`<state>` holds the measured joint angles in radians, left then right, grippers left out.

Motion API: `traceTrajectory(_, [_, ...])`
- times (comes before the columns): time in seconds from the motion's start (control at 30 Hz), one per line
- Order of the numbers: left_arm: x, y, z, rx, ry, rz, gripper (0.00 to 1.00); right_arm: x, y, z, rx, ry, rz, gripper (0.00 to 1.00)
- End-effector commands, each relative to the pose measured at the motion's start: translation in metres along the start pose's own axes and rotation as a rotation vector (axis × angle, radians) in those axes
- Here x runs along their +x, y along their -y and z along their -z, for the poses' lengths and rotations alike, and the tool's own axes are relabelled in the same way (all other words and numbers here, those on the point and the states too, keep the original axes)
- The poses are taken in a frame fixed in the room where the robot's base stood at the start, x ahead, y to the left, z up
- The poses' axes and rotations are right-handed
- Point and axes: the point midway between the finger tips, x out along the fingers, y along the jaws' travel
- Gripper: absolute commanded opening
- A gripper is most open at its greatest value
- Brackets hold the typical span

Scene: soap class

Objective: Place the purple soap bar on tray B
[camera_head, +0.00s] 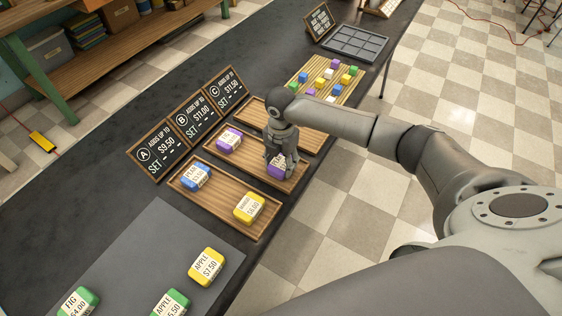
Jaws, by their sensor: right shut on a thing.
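A purple soap bar (276,171) with a white label is held between the fingers of my right gripper (280,162). It is at the right end of the middle wooden tray, tray B (252,160), in line with the sign marked B (193,124). The gripper points down and partly hides the bar. I cannot tell whether the bar touches the tray floor. Another purple bar (229,139) lies at the left end of tray B. My left gripper is not in view.
The nearer tray (222,200) holds a blue bar (195,177) and a yellow bar (249,208). The farther tray (312,142) is partly hidden by my arm. Loose bars lie on a grey mat (130,262). Coloured cubes on a board (345,97) stand beyond.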

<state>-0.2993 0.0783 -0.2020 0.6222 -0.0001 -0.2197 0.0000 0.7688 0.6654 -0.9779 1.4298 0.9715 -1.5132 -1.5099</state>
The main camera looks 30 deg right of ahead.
Motion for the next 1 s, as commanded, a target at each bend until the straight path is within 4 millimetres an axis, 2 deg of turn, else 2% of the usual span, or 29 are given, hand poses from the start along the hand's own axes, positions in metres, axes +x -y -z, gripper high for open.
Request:
traceTrajectory(0.4, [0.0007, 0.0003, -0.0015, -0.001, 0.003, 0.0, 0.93, 0.008, -0.0006, -0.0005, 0.001, 0.001, -0.003, 0.18])
traceTrajectory(0.43, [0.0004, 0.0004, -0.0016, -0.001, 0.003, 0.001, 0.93, 0.0075, -0.0006, -0.0005, 0.0, 0.001, -0.003, 0.52])
traceTrajectory(0.57, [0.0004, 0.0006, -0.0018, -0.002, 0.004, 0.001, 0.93, 0.0073, -0.0005, -0.0004, 0.0, 0.001, -0.002, 0.69])
traceTrajectory(0.87, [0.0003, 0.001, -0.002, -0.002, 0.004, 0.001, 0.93, 0.0069, -0.0005, -0.0006, 0.001, 0.001, -0.002, 0.7])
traceTrajectory(1.0, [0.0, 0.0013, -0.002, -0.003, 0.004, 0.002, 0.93, -0.001, -0.0009, -0.0009, 0.001, 0.002, -0.004, 0.7])
